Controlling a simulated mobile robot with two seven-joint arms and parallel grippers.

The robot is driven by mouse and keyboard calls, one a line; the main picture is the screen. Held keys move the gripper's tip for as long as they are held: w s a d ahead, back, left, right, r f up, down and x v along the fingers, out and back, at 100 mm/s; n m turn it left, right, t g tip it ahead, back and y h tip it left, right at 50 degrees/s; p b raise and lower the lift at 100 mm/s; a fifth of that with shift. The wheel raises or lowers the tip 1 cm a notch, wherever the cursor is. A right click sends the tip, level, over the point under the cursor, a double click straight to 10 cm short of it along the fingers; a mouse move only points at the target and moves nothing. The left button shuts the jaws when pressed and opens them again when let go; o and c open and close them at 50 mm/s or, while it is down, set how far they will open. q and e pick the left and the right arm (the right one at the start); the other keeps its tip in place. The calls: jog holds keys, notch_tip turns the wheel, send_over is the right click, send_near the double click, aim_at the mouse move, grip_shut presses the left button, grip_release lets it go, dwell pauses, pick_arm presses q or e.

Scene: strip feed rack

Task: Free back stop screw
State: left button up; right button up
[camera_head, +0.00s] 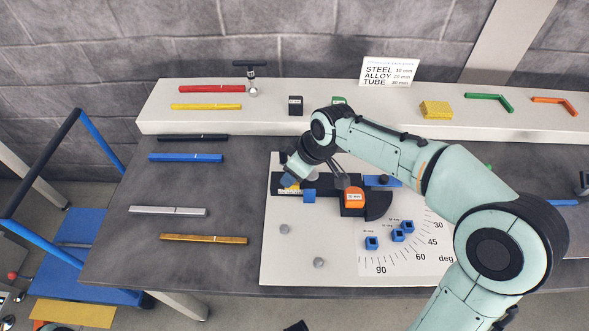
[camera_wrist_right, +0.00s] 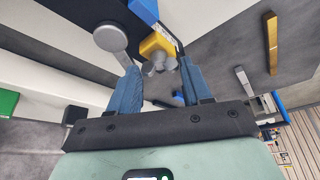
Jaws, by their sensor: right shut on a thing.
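The back stop is a yellow block (camera_wrist_right: 158,42) with a grey winged screw (camera_wrist_right: 157,65) on it, seen in the right wrist view. My right gripper (camera_wrist_right: 158,82) has its two blue fingers on either side of this screw, shut on it. In the head view my right gripper (camera_head: 291,177) reaches down over the left end of the black bar (camera_head: 325,188) on the white board. A sliver of the yellow stop (camera_head: 290,184) shows under it; the screw is hidden there. My left gripper is not in view.
The white board (camera_head: 290,265) carries an orange block (camera_head: 354,198), an angle scale and several small blue blocks (camera_head: 372,243). Coloured strips, such as the blue strip (camera_head: 186,157), lie at left. The pale shelf (camera_head: 150,122) behind holds a T-handled tool (camera_head: 252,78). The front left of the table is clear.

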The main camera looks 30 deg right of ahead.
dwell(0.6)
jog(key=o, duration=1.1)
jog(key=shift+c, duration=0.2)
jog(key=p+v, duration=0.1)
jog(key=v, duration=1.2)
jog(key=shift+p, duration=0.4)
jog(key=shift+d+r, duration=0.1)
jog(key=shift+d, duration=0.05)
